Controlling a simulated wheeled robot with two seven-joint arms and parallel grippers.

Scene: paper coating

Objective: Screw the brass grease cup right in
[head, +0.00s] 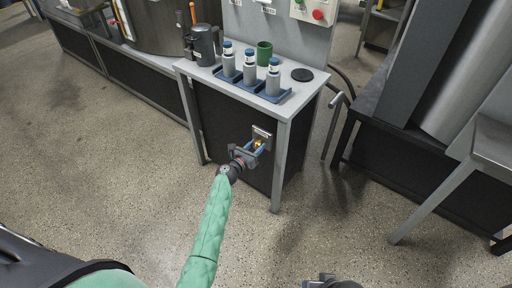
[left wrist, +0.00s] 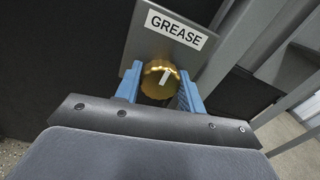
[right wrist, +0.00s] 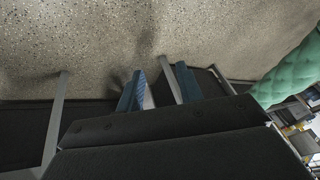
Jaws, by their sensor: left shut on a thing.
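The brass grease cup (left wrist: 158,84) is a round, ribbed gold knob with a white mark on its face. It sits in front of a grey plate (left wrist: 140,42) labelled GREASE. In the head view the cup (head: 258,145) shows small on the front of the bench. My left gripper (left wrist: 160,92) is shut on the cup, with one blue finger on each side of it. In the head view my left gripper (head: 257,147) reaches the plate from the front. My right gripper (right wrist: 160,85) is empty over the floor, its blue fingers apart.
On the bench top (head: 188,67) stand several grey bottles in a blue tray (head: 226,82), a dark jug (head: 206,45), a green cup (head: 264,52) and a black disc (head: 302,75). A bench leg (head: 279,170) stands right of the plate. The floor in front is clear.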

